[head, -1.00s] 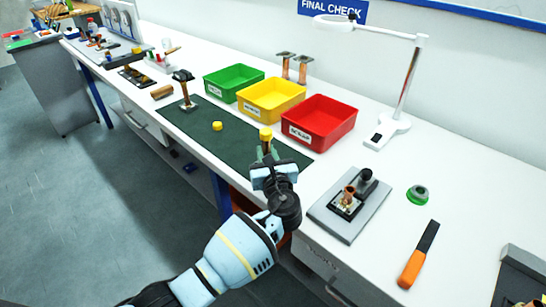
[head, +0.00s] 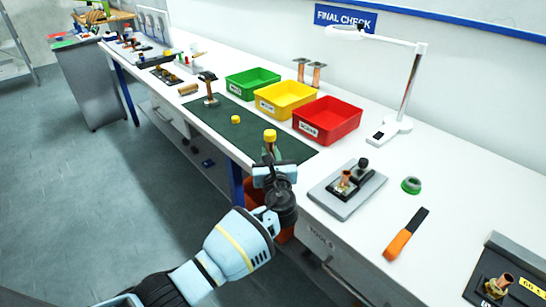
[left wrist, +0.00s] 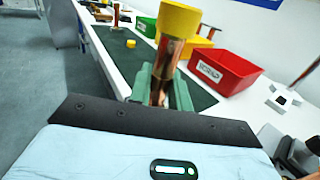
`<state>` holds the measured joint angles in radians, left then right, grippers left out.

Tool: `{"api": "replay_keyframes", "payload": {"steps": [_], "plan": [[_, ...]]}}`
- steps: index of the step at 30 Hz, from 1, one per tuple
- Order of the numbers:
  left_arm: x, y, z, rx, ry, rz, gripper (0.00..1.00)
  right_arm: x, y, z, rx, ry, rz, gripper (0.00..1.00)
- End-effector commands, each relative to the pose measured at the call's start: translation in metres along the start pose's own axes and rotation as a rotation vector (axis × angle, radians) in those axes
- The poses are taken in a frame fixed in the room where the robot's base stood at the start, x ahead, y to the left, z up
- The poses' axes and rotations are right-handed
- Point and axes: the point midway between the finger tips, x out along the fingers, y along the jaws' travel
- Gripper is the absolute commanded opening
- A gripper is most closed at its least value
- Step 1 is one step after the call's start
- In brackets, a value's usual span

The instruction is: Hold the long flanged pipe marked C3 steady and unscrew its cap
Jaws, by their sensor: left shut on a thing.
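My left gripper (head: 270,160) is shut on a copper pipe (left wrist: 160,88) at the front edge of the bench. The pipe points up between the green fingers, slightly tilted in the left wrist view. A yellow cap (head: 269,136) sits on its upper end; the cap also shows large in the left wrist view (left wrist: 180,20). The fingers hide the pipe's lower part, and I can read no mark on it. A loose yellow cap (head: 235,119) lies on the dark green mat (head: 212,119). My right gripper is out of view.
Two flanged pipes (head: 316,76) stand behind. A grey fixture (head: 350,196) and an orange-handled tool (head: 398,244) lie right.

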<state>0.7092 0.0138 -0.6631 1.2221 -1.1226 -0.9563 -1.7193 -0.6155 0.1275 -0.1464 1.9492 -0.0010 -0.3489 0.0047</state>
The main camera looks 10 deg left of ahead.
Motion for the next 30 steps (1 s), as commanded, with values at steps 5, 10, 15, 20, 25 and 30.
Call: {"api": "replay_keyframes", "payload": {"steps": [5, 10, 15, 20, 25, 30], "plan": [[0.002, 0.001, 0.0032, -0.002, -0.005, 0.0, 0.0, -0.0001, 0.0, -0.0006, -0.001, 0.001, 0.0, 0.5], [0.0022, 0.0011, 0.0033, -0.001, -0.005, 0.0, 0.0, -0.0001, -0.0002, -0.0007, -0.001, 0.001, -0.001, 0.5], [0.0021, 0.001, 0.0032, -0.001, -0.005, 0.0, 0.1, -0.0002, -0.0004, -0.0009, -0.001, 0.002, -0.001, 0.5], [0.002, 0.001, 0.0032, -0.001, -0.005, 0.0, 0.0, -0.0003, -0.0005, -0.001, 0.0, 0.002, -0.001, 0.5], [0.0019, 0.0009, 0.0031, -0.001, -0.005, -0.001, 0.0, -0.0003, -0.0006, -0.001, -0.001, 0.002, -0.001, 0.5], [0.0006, 0.0034, 0.0011, -0.002, -0.003, -0.001, 0.0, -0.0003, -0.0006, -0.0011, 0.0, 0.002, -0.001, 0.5]]}}
